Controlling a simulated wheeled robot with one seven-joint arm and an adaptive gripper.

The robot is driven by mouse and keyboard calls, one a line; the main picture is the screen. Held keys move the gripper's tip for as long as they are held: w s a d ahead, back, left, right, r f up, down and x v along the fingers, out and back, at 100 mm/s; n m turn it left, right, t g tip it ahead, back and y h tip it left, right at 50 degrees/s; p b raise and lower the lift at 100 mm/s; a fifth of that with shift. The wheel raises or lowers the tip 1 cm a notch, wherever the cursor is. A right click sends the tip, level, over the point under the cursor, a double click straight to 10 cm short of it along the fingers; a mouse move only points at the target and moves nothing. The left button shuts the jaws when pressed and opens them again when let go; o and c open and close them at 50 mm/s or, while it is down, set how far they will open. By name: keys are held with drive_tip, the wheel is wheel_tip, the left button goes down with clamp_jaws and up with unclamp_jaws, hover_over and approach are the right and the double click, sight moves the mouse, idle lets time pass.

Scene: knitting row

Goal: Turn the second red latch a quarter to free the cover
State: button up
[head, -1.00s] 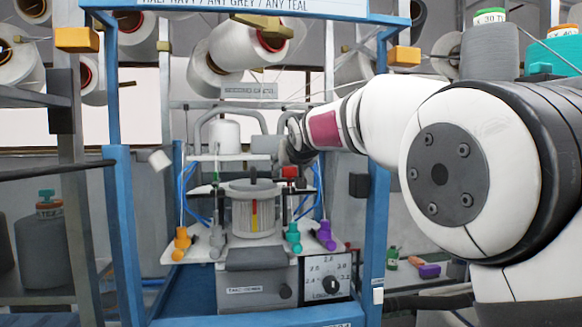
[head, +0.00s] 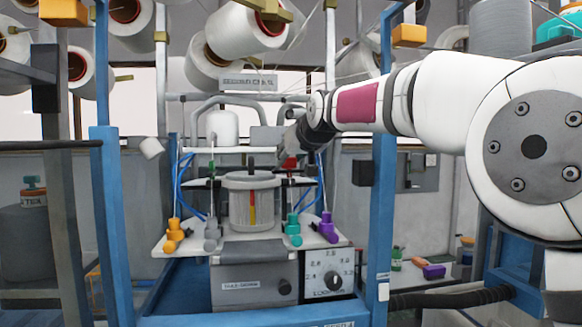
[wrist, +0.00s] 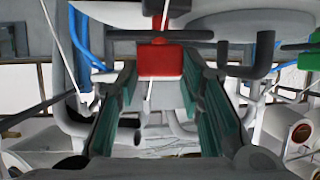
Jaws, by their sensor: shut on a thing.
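The red latch (head: 291,163) shows as a small patch of red at the right edge of the round grey cover (head: 250,179), partly hidden by my gripper (head: 297,150). In the wrist view, the red latch (wrist: 160,61) is a red block between the far ends of two teal-padded fingers. My gripper (wrist: 158,80) is shut on it. A red stem rises from the block past a dark bar. I cannot tell exactly how far the latch is turned. The other red latch is not clearly visible.
Orange, grey, teal and purple yarn feeders (head: 293,230) stand on the white plate around the cylinder. Blue frame posts (head: 381,190) flank the machine, the right one close to my arm. A dial panel (head: 326,278) sits low in front. White cones (head: 225,45) hang above.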

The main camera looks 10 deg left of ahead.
drive_tip(key=shift+w+d+f+n+g+y+b, duration=0.2)
drive_tip(key=shift+n+y+b, duration=0.25)
drive_tip(key=shift+b, duration=0.35)
drive_tip(key=shift+w+d+f+n+g+y+b, duration=0.1)
drive_tip(key=shift+f+n+g+y+b, duration=0.15)
drive_tip(key=shift+n+y+b, duration=0.35)
drive_tip(key=shift+s+a+r+n+g+y+b, duration=0.1)
drive_tip(key=shift+s+r+n+g+y+b, duration=0.2)
drive_tip(key=shift+g+b, duration=0.2)
drive_tip(key=shift+w, duration=0.1)
drive_tip(key=o, duration=1.2)
drive_tip(key=shift+c, duration=0.2)
drive_tip(key=shift+r, duration=0.1)
drive_tip(key=v, duration=1.2)
drive_tip(key=shift+c, duration=0.2)
